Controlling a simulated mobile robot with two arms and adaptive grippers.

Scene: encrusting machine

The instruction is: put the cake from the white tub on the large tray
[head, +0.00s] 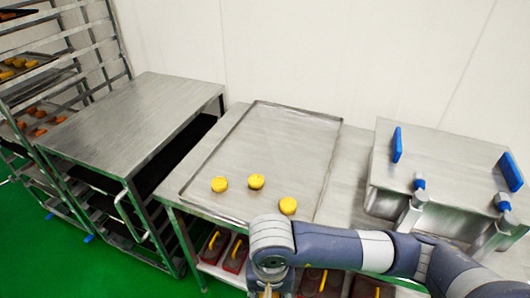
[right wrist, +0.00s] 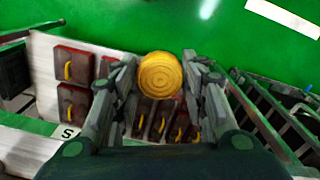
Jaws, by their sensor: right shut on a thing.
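My right gripper (right wrist: 160,85) is shut on a round yellow cake (right wrist: 161,73), held between its fingertips in the right wrist view. In the head view my right arm crosses the lower right, and its wrist hangs in front of the table's front edge; the gripper is mostly cut off at the bottom. The large tray (head: 290,108) is a flat metal sheet with a low rim on the steel table. Three yellow cakes (head: 256,181) lie near its front. I cannot make out the white tub. My left gripper is not in view.
A steel machine part with blue handles (head: 395,145) stands on the right of the table. Red boxes with yellow handles (head: 235,255) sit on the shelf below. A steel cart (head: 140,115) and tray rack (head: 95,50) stand left. The tray's middle and back are clear.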

